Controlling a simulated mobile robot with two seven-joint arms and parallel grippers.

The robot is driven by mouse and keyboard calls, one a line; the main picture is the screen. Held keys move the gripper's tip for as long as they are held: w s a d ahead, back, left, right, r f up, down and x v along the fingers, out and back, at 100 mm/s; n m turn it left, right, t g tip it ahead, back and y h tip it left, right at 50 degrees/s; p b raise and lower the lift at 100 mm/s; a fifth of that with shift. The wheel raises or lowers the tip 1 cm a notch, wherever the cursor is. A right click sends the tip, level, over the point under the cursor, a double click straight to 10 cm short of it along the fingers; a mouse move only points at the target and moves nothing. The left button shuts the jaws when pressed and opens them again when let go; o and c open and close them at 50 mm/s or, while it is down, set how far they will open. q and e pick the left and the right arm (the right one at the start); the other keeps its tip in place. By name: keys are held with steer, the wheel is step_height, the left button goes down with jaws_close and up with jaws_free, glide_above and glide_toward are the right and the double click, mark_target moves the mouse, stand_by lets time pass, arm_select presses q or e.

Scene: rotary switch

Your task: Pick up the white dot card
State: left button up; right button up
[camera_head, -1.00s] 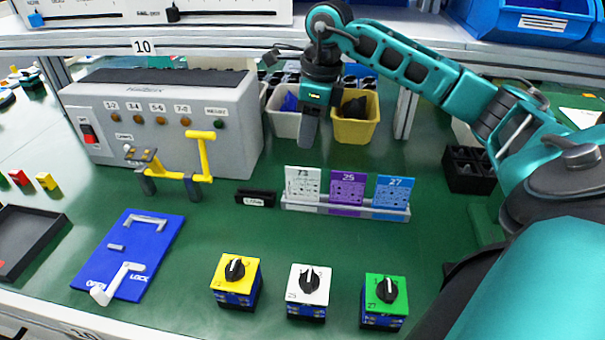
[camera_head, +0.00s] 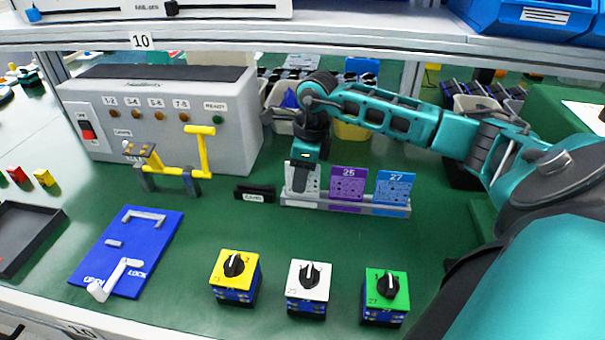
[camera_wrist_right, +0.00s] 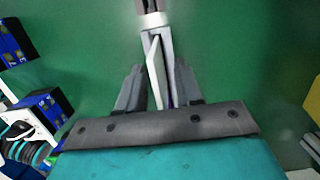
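The white dot card (camera_head: 316,182) stands at the left end of a grey card holder (camera_head: 330,206), beside the purple card (camera_head: 347,184) and the blue card (camera_head: 393,187). My right gripper (camera_head: 300,186) is over the white card and hides its middle in the head view. In the right wrist view, the white card (camera_wrist_right: 155,76) shows nearly edge-on between the two fingers of the right gripper (camera_wrist_right: 158,82). The fingers are apart, with gaps beside the card. My left gripper is in neither view.
Yellow (camera_head: 235,267), white (camera_head: 309,280) and green (camera_head: 386,290) switch blocks stand in front of the holder. A small black block (camera_head: 255,193) lies left of the holder. A grey box (camera_head: 160,120) and a yellow handle (camera_head: 175,170) stand further left.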

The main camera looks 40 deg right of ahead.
steer(key=shift+f, duration=0.1)
steer(key=shift+c, duration=0.3)
jaws_close()
